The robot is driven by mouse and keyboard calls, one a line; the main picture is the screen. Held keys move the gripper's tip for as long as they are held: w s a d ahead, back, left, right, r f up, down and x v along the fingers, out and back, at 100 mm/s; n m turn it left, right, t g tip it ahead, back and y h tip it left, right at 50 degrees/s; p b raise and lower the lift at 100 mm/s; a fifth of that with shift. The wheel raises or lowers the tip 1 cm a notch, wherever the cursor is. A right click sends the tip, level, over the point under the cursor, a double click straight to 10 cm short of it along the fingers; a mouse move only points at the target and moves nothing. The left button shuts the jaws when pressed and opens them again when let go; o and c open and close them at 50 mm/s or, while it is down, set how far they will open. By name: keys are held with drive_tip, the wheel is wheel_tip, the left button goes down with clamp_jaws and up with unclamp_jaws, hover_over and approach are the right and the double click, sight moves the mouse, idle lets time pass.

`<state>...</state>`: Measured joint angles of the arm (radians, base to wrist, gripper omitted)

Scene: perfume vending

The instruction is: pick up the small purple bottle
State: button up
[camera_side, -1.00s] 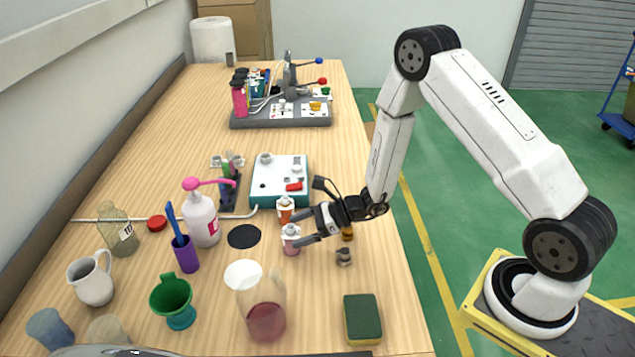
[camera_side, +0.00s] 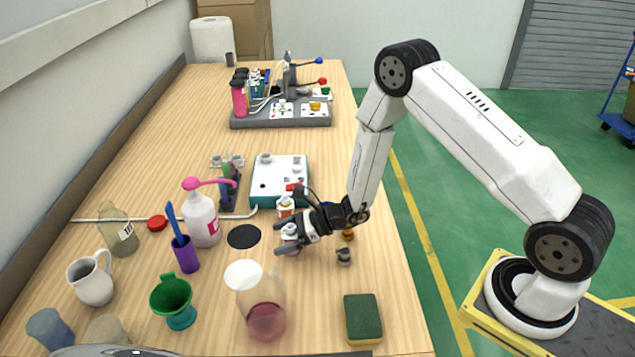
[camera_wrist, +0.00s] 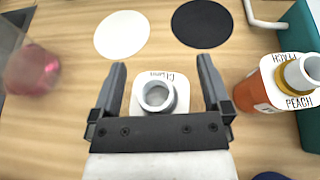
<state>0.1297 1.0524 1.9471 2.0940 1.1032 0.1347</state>
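The small purple bottle (camera_side: 292,251) stands on the table, mostly covered by my gripper in the side view. In the wrist view its white label plate and pale round neck (camera_wrist: 157,95) show between my two fingers; its body is hidden below. My gripper (camera_wrist: 161,66) is open, one finger on each side of the bottle, with a visible gap at both sides. In the side view my gripper (camera_side: 279,237) reaches in from the right at the bottle's height.
An orange PEACH bottle (camera_wrist: 262,88) stands close to the right finger in the wrist view. A black disc (camera_side: 244,236) lies left of the bottle. A jug with pink liquid (camera_side: 265,319) stands in front. A teal-edged white box (camera_side: 279,181) is behind.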

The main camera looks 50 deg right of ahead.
drive_tip(key=c, duration=1.2)
drive_tip(key=shift+r, duration=0.1)
drive_tip(key=shift+r, duration=0.7)
drive_tip(key=s+r, duration=0.5)
drive_tip(key=r, duration=0.2)
drive_tip(key=shift+s+d+r, duration=0.25)
drive_tip(key=shift+d+r, duration=0.15)
drive_tip(key=s+d+r, duration=0.1)
drive_tip(key=s+r, duration=0.2)
drive_tip(key=s, duration=0.5)
drive_tip(key=shift+s+r, duration=0.2)
drive_tip(key=shift+r, duration=0.1)
